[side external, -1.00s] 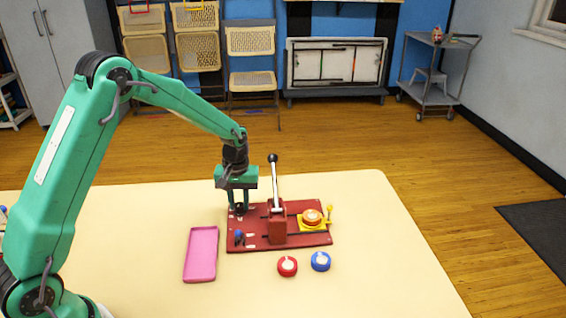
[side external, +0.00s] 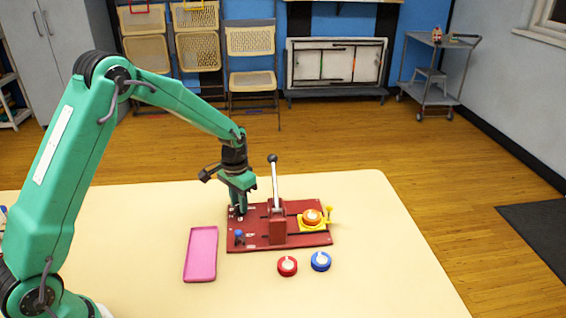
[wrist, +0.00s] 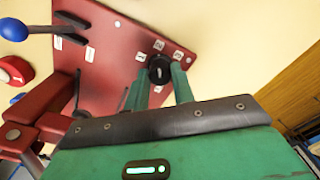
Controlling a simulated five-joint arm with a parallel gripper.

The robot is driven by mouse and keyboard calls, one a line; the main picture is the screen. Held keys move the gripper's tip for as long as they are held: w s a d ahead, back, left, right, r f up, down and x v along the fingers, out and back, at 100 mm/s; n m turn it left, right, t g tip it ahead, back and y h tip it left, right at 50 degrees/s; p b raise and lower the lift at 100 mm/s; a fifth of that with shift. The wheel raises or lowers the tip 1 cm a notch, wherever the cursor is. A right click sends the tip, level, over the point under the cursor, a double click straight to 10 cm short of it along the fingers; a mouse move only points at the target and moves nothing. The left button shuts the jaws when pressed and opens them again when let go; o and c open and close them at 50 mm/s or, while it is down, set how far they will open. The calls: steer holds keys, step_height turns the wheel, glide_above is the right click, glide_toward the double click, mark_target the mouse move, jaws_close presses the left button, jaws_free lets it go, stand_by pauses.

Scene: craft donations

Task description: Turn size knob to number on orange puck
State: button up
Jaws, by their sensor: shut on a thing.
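My gripper (side external: 239,209) points down at the back left of the red press board (side external: 257,241). Its green fingers are shut on the black size knob (wrist: 160,68), one finger on each side. In the side view the fingers mostly hide the knob. Small white number labels (wrist: 159,45) sit around the knob in the wrist view, too small to read surely. The orange puck (side external: 312,215) lies in a yellow holder (side external: 320,227) on the board's right side. Its number cannot be read from here.
A tall lever with a black ball (side external: 272,158) rises from a red block (side external: 277,228) right of my gripper. A blue-tipped lever (side external: 239,234) is at the board's front left.

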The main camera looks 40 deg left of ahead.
steer(key=shift+w+d, duration=0.15)
steer(key=o, duration=1)
steer(key=shift+r, duration=0.15)
step_height(320, 180, up, 7)
steer(key=shift+f, duration=0.1)
steer(key=shift+r, duration=0.4)
